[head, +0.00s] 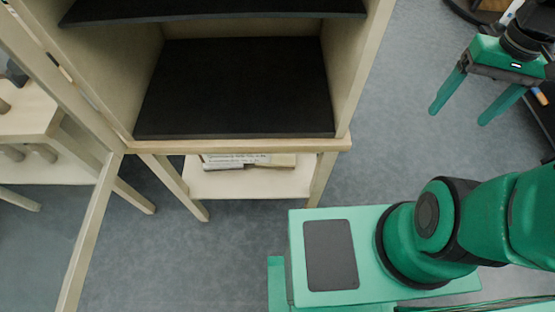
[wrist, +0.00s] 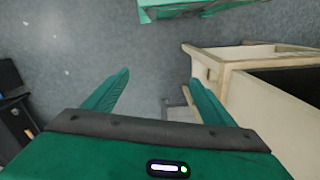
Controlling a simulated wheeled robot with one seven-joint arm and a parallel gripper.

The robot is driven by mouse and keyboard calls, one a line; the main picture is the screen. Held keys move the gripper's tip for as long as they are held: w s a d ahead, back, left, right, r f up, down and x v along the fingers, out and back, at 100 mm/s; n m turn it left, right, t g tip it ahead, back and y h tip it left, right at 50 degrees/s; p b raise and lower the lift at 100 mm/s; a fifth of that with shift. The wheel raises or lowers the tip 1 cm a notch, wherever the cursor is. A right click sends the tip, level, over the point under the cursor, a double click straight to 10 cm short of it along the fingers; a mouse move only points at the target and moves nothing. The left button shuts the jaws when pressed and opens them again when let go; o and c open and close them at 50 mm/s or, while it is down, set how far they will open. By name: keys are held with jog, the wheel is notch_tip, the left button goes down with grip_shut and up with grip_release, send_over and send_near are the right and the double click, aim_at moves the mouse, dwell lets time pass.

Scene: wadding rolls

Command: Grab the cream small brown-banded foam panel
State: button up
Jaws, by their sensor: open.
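I cannot make out a cream foam panel with a brown band in either view. My gripper (head: 458,116) is open and empty at the upper right of the head view, over bare floor to the right of the cabinet. Its two green fingers are spread apart and point down.
The pale wooden cabinet (head: 345,92) has bare black shelves (head: 235,88). Some flat book-like items (head: 224,161) lie on its low shelf (head: 250,185). An open door frame (head: 88,228) stands at left, near a pale wooden table (head: 28,112). Grey floor (head: 390,110) is clear right of the cabinet.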

jog(key=w+a+f+n+y, duration=0.1)
jog(key=w+a+f+n, duration=0.25)
jog(key=w+f, duration=0.4)
jog(key=w+a+f+n+g+y, duration=0.1)
jog(key=w+a+f+n+y, duration=0.1)
jog(key=w+f+n, duration=0.45)
jog(key=w+a+f+n+y, duration=0.1)
jog(key=w+a+f+n, duration=0.15)
jog(key=w+f, duration=0.65)
jog(key=n+t+y, duration=0.2)
jog(key=n+y, duration=0.5)
jog(key=y, duration=0.2)
send_near(277, 159)
jog(key=shift+w+d+f, duration=0.15)
jog(key=shift+w+d, duration=0.45)
jog(key=shift+s+a+f+t, duration=0.15)
jog(key=shift+a+f+t, duration=0.15)
jog(key=shift+a+f, duration=0.25)
jog(key=x, duration=0.9)
jog(key=shift+s+a+f, duration=0.1)
jog(key=shift+s+f, duration=0.15)
jog(key=shift+w+a+f, duration=0.1)
jog(key=shift+a+f, duration=0.1)
jog(key=shift+a, duration=0.25)
jog(key=c, duration=1.1)
